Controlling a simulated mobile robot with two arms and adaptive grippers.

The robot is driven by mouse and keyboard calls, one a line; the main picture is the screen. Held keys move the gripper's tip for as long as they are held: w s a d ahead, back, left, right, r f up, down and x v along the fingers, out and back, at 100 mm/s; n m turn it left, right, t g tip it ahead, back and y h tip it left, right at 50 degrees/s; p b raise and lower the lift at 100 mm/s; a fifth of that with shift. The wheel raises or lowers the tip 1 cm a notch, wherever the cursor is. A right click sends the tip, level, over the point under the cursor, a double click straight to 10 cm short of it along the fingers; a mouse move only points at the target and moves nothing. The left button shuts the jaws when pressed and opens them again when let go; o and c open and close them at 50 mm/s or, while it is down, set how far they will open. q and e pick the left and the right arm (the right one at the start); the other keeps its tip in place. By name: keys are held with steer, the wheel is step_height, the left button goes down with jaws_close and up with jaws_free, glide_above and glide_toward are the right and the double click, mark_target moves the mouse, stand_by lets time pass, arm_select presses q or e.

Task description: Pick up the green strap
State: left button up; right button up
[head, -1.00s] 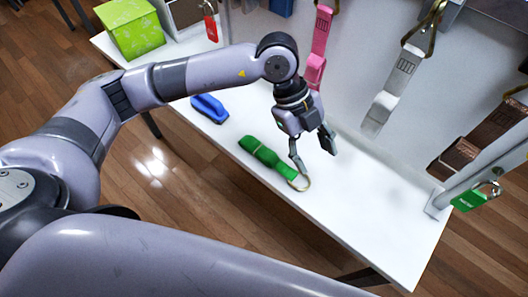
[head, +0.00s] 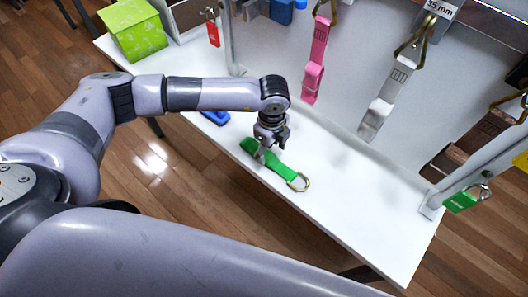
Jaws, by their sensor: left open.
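My right gripper is not in view.
A blue strap (head: 216,117) lies on the table, partly hidden by my left arm. Pink (head: 314,75), white (head: 376,112) and brown (head: 468,150) straps hang on the wall panel. A green box (head: 135,33) stands at the far left. The table's right part (head: 370,215) is clear.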

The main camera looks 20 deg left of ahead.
mark_target(270, 157)
arm_select(q)
steer(key=f+p, duration=0.1)
steer(key=f, duration=0.1)
steer(key=f+p, duration=0.1)
steer(key=f, duration=0.1)
steer(key=shift+w+a+f, duration=0.15)
steer(key=shift+a+f, duration=0.05)
steer(key=shift+f, duration=0.6)
steer(key=shift+c, duration=0.6)
steer(key=c, duration=0.4)
steer(key=shift+w, duration=0.1)
jaws_close()
